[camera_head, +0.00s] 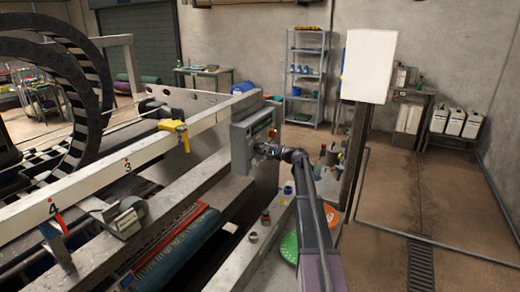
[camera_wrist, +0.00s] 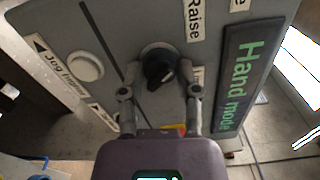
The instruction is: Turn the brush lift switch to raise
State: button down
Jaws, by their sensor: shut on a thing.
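The brush lift switch (camera_wrist: 158,70) is a black rotary knob on the grey control box (camera_wrist: 215,20), in the middle of the wrist view. A "Raise" label (camera_wrist: 194,18) sits above and right of it. My gripper (camera_wrist: 161,68) has one finger on each side of the knob and is shut on it. Which way the knob points is hard to tell. In the head view, my gripper (camera_head: 272,150) is up against the face of the grey box (camera_head: 243,140); the knob is hidden there.
In the wrist view, a white push button (camera_wrist: 86,66) lies left of the knob and a "Hand mode" display (camera_wrist: 240,80) right of it. In the head view, a post with a white panel (camera_head: 368,66) stands right of my arm. A green colander (camera_head: 289,248) sits below.

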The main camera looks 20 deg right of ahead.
jog(key=shift+c, duration=1.6)
grip_release()
jog(key=v, duration=1.2)
